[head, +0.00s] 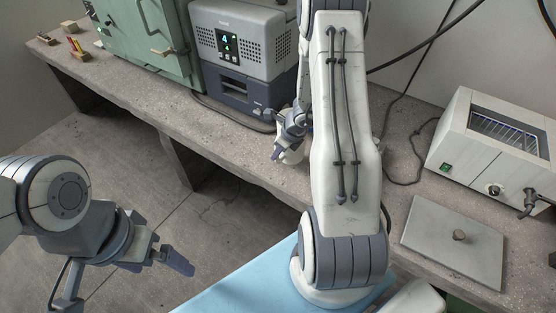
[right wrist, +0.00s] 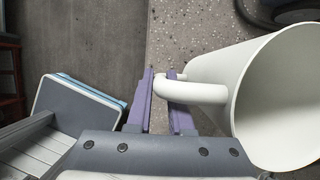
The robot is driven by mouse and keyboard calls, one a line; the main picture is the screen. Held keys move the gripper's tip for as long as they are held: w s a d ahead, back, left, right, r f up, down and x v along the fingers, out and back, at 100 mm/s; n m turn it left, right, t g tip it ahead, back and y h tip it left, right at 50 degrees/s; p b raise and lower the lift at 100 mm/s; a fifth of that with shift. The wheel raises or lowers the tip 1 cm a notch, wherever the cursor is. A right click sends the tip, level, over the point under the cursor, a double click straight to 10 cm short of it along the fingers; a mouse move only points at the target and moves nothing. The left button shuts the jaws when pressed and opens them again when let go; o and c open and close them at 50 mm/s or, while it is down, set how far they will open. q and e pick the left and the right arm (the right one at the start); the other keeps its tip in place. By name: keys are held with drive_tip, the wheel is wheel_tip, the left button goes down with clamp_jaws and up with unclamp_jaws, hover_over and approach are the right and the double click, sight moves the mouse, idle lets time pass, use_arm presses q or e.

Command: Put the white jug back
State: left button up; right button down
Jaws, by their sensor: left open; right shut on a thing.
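The white jug (head: 291,155) is at the bench's front edge in the head view, partly hidden by my right arm and gripper. In the right wrist view the jug (right wrist: 285,100) fills the right side, its open mouth facing the camera. My right gripper (right wrist: 162,82) is shut on the jug's handle (right wrist: 196,92), with the purple fingers on either side of it. My right gripper (head: 279,143) also shows beside the jug in the head view. I cannot tell whether the jug touches the bench. My left gripper (head: 178,262) is open and empty, over the floor at lower left.
On the concrete bench (head: 150,90) stand a green cabinet (head: 148,35), a grey machine with a lit display (head: 243,45) and a water bath (head: 490,145) at right. A flat lid (head: 453,238) lies before the bath. Cables run along the bench behind my right arm.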

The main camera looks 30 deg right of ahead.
sight(278, 159)
drive_tip(key=shift+f+b, duration=0.35)
drive_tip(key=shift+f, duration=1.25)
drive_tip(key=shift+f, duration=0.15)
drive_tip(key=c, duration=0.8)
unclamp_jaws()
